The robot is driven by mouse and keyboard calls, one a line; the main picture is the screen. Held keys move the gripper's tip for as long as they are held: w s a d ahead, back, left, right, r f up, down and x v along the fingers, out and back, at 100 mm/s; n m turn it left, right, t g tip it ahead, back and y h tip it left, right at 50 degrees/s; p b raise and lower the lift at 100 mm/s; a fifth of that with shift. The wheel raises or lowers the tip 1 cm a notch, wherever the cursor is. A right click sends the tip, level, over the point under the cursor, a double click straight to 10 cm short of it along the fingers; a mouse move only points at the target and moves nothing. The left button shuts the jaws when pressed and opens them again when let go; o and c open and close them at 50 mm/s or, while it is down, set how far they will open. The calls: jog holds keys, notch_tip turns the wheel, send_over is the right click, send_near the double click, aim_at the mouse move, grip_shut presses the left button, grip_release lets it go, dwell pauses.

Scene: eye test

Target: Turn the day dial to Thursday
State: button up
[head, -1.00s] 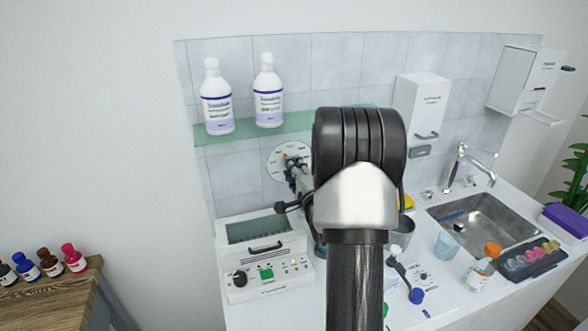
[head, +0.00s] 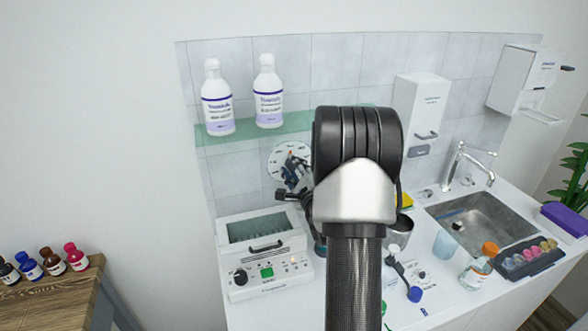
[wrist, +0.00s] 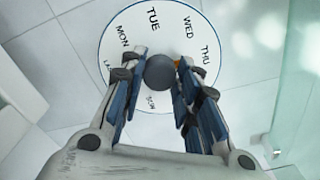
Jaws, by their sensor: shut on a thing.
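The day dial is a round white disc (wrist: 165,38) on the tiled wall, with TUE at the top, MON to the left and WED and THU to the right. More labels lower down are partly hidden by my fingers. A dark round knob (wrist: 160,72) sits at its middle. A small orange mark (wrist: 179,62) shows right of the knob, partly covered by the right finger; I cannot tell exactly which day it points at. My gripper (wrist: 158,80) is shut on the knob, one finger on each side. In the head view the dial (head: 275,160) is partly hidden by my gripper (head: 294,168).
A glass shelf (head: 243,132) with two white bottles (head: 217,98) (head: 268,92) is above the dial. A white device (head: 265,262) with a window stands below it on the counter. A sink (head: 485,220), cups and bottles are to the right.

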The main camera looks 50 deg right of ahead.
jog(key=o, duration=1.1)
jog(key=shift+c, duration=0.2)
jog(key=v, duration=1.2)
